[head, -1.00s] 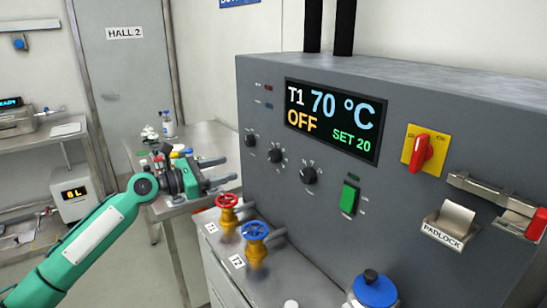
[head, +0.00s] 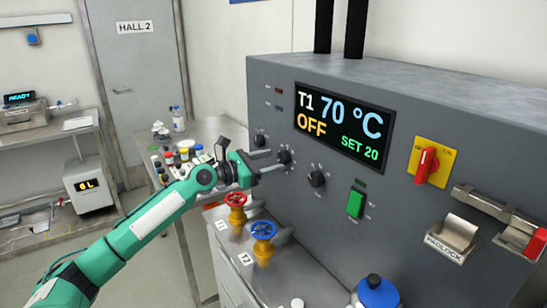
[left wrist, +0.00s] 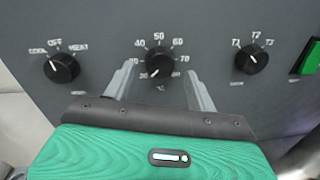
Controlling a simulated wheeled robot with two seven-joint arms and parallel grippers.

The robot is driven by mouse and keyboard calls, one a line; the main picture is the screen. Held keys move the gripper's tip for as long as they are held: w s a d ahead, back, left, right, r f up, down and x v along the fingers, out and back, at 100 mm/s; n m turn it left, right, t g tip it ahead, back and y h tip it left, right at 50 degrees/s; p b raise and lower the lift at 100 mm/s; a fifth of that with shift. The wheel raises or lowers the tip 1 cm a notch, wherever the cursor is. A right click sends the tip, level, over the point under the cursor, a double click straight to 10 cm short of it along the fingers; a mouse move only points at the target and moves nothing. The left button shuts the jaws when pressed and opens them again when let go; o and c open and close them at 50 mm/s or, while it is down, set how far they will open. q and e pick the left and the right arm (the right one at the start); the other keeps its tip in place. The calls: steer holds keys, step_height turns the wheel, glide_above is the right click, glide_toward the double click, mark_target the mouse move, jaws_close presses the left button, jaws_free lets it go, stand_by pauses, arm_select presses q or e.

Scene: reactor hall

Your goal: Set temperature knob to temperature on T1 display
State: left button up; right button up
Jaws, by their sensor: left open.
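The display (head: 344,123) on the grey panel reads T1 70 °C, OFF, SET 20. The temperature knob (left wrist: 160,65) is black, with a scale of numbers including 40, 50, 60 and 70; its white mark points to the lower left. It is the middle knob (head: 284,157) in the head view. My left gripper (head: 279,160) is open, its fingers pointing at the panel on either side of this knob. In the left wrist view the fingers (left wrist: 160,80) straddle the knob; I cannot tell whether they touch it.
A COOL/OFF/HEAT knob (left wrist: 61,67) is on the left and a T1/T2/T3 knob (left wrist: 252,60) on the right. A green switch (head: 355,204), a red-and-yellow switch (head: 428,163) and a padlock hasp (head: 452,238) sit farther right. Red (head: 236,200) and blue (head: 263,230) valves stand below.

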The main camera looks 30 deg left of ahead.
arm_select(q)
steer(key=shift+w+d+r, duration=0.1)
steer(key=shift+w+d, duration=0.2)
steer(key=shift+w, duration=0.3)
steer(key=shift+w+d, duration=0.15)
steer(key=shift+w, duration=0.05)
steer(key=shift+c, duration=0.5)
steer(key=c, duration=0.9)
